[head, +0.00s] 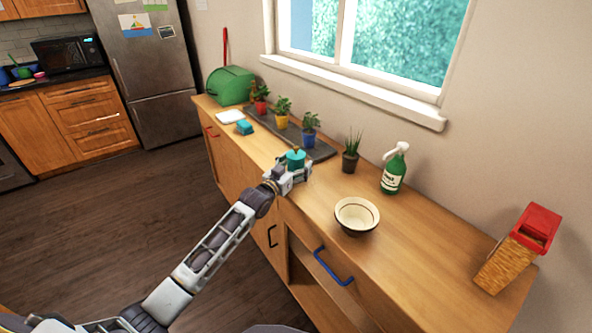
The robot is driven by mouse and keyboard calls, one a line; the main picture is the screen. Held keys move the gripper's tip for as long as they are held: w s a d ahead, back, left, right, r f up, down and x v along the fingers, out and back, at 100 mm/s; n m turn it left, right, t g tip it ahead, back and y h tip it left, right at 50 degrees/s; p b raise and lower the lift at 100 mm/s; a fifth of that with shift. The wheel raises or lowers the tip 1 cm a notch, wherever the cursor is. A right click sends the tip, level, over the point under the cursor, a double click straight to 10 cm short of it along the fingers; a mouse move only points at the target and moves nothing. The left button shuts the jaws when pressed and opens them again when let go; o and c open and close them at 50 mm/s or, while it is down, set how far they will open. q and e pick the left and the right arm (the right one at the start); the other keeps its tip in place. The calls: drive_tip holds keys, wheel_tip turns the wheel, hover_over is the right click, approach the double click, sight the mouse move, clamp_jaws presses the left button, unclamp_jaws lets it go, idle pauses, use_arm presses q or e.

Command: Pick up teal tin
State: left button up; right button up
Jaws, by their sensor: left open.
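A teal tin (295,157) with a small yellowish knob on top stands on the wooden counter, near its front edge. My left gripper (292,175) is open right at the tin, on its near side. The gripper hides the tin's lower part. I cannot tell whether the fingers are around the tin or touching it. My right gripper is not in view.
A cream bowl (357,215), a green spray bottle (393,172) and a dark-potted plant (350,155) stand to the right. Several potted plants stand on a dark mat (320,150) behind. A red-topped basket (515,255) is far right.

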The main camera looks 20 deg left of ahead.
sight(296, 147)
use_arm(q)
drive_tip(key=c, duration=1.2)
drive_tip(key=shift+o, duration=0.2)
drive_tip(key=shift+r, duration=0.1)
wheel_tip(296, 147, up, 9)
drive_tip(key=shift+f+p, duration=0.1)
drive_tip(key=shift+p, duration=0.4)
drive_tip(key=shift+r, duration=0.55)
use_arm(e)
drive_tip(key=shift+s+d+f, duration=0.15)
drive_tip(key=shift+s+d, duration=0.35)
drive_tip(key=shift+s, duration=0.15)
